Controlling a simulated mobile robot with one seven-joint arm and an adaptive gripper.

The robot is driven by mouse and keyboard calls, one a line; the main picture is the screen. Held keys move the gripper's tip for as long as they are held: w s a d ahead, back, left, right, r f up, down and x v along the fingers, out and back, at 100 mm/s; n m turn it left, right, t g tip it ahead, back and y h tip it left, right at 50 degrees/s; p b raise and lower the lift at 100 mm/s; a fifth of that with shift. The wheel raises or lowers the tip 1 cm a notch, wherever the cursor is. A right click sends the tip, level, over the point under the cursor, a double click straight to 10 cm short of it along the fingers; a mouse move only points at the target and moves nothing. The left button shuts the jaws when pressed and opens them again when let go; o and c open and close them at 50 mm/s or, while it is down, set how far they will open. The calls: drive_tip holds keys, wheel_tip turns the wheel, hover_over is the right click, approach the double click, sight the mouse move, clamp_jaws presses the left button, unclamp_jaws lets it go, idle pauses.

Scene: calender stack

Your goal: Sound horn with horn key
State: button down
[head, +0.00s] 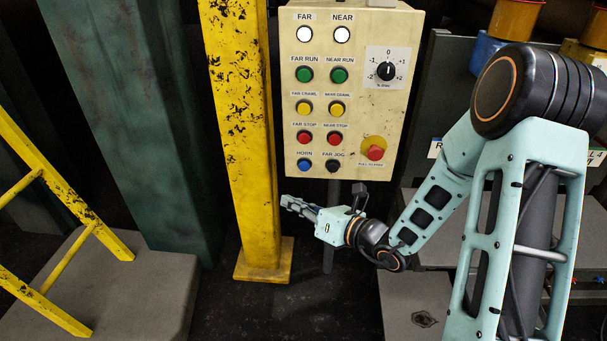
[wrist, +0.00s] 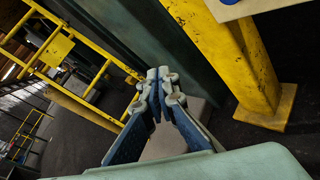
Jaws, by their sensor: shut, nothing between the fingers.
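The horn key is a blue round button (head: 304,165) under the label HORN, at the lower left of the cream control panel (head: 346,50) in the head view. A corner of the panel, with part of a blue button (wrist: 228,1) on it, shows at the top right of the wrist view. My gripper (head: 285,200) is shut and empty, below and a little left of the horn button in the head view. It points left, and no contact with the panel shows. The shut fingertips also show in the wrist view (wrist: 160,75).
Close to the horn button are the black FAR JOG button (head: 333,166), the red FAR STOP button (head: 304,137) and the red PULL TO RUN knob (head: 375,152). A yellow post (head: 240,130) stands left of the panel. A yellow ladder-like rail (head: 60,190) is farther left.

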sight(304, 166)
drive_tip(key=d+m, duration=0.1)
drive_tip(key=w+m+t, duration=0.1)
drive_tip(key=w+d+m+t+h, duration=0.1)
drive_tip(key=shift+d+f+m, duration=0.25)
drive_tip(key=shift+d+m, duration=0.05)
drive_tip(key=shift+d, duration=0.05)
drive_tip(key=shift+w+d, duration=0.1)
drive_tip(key=shift+w, duration=4.25)
drive_tip(key=shift+w, duration=0.4)
drive_tip(key=shift+w, duration=0.55)
drive_tip(key=shift+s, duration=0.95)
